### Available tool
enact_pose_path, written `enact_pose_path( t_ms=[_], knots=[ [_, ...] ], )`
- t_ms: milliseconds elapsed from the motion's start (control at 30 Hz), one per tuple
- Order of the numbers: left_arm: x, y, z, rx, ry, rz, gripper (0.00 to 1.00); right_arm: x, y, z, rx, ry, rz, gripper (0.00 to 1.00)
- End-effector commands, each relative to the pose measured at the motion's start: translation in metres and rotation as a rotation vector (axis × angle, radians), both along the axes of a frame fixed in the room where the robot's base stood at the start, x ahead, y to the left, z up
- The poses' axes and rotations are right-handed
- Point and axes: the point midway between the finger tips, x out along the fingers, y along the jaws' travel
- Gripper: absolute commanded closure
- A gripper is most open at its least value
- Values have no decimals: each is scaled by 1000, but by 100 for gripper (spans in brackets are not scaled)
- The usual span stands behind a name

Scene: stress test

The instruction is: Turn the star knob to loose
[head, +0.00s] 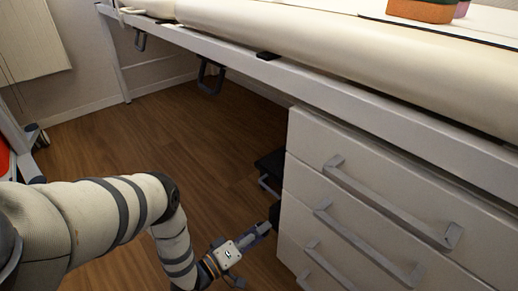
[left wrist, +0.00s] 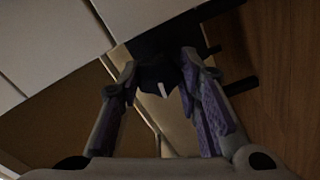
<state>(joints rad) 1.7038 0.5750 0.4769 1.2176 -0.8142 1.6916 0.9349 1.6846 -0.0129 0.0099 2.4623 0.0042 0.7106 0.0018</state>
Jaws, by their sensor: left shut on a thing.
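The star knob (left wrist: 157,76) is a black, faceted knob with a white mark on it. In the left wrist view it sits between the two purple-padded fingers of my left gripper (left wrist: 160,68), which are shut on it. In the head view a small black part (head: 275,212), likely the knob, shows beside the drawer unit under the table edge. My left gripper (head: 262,228) reaches it from the lower left. Much of the knob is hidden by the fingers and the cabinet, and its turn angle is hard to read. My right gripper is not in view.
A white drawer unit (head: 330,240) with grey bar handles stands close on the right. A padded cream table edge (head: 290,32) runs above. Black and grey fittings (head: 269,165) stick out beside the drawers. Wooden floor (head: 170,135) lies open on the left.

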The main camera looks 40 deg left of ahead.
Motion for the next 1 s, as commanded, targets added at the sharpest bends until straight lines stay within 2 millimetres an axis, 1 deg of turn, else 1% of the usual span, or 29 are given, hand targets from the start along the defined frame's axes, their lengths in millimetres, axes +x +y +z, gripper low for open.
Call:
enact_pose_path(
  t_ms=[200,400,900,933,1000],
  knots=[
    [0,2,0,-92,7,4,96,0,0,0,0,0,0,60],
    [0,2,0,-138,11,4,96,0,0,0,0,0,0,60],
    [0,2,0,-149,13,5,96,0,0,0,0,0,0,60],
    [0,2,0,-149,13,5,62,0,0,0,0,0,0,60],
    [0,2,0,-149,13,4,47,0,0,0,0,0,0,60]
  ],
)
